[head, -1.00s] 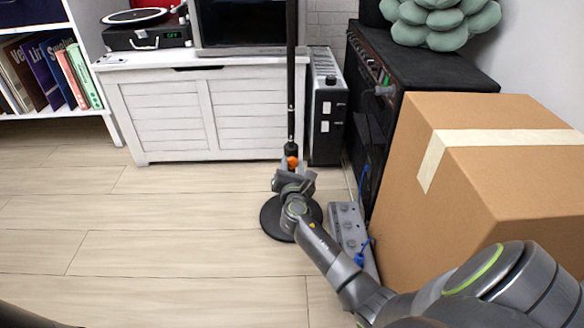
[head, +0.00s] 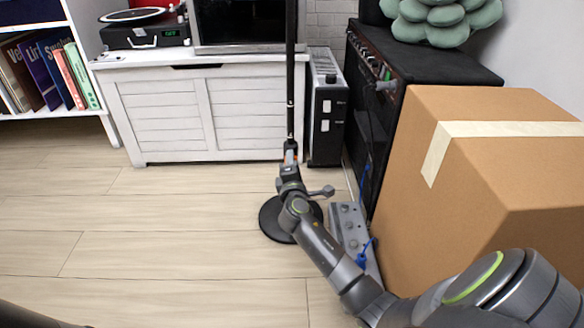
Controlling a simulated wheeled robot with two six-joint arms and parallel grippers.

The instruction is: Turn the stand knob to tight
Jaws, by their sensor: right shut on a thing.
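The stand has a thin black pole (head: 291,95) rising upright and a round black base (head: 269,221) flat on the wooden floor. Its small orange stand knob (head: 296,156) sits low on the pole, and only slivers of it show around my fingers. My right gripper (head: 290,158) reaches in from the lower right and is shut on the knob. My wrist covers part of the base and the lower pole. My left gripper is out of view.
A large cardboard box (head: 430,215) and a black amplifier (head: 430,70) stand at the right. A white cabinet (head: 165,115) is behind. The floor at left is clear.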

